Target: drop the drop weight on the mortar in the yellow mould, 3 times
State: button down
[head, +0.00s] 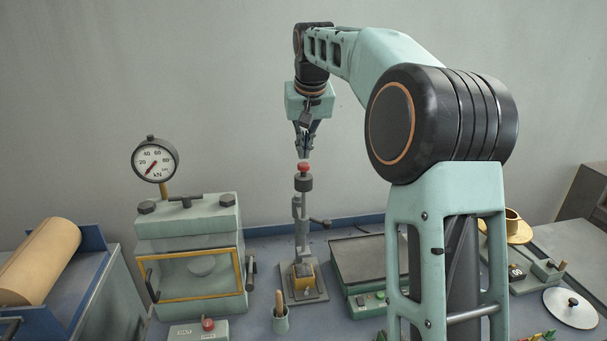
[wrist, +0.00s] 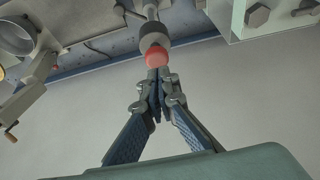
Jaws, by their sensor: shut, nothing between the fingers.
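The drop weight stand (head: 300,228) rises upright from a grey base plate (head: 305,296) on the bench. At its top are a dark cylindrical weight (head: 303,184) and a red knob (head: 303,168). The yellow mould (head: 304,276) sits on the base plate under the stand; its mortar is too small to make out. My gripper (head: 304,156) points down just above the red knob, shut and empty. In the wrist view the shut fingertips (wrist: 158,73) are at the red knob (wrist: 157,56), with the dark weight (wrist: 154,39) beyond; whether they touch cannot be told.
A press with a yellow-framed window (head: 200,275) and a dial gauge (head: 155,160) stand to the left. A cup with a wooden handle (head: 281,318) stands in front. A dark-topped table device (head: 358,262) is right of the stand, partly behind my arm.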

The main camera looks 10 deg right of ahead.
jog(key=shift+f, duration=0.15)
jog(key=shift+f+b, duration=0.75)
jog(key=shift+f, duration=0.3)
notch_tip(320, 180, up, 4)
jog(key=p, duration=0.4)
jog(key=shift+r, duration=0.2)
jog(key=shift+f, duration=0.1)
jog(key=c, duration=2.7)
grip_release()
jog(key=shift+c, duration=0.2)
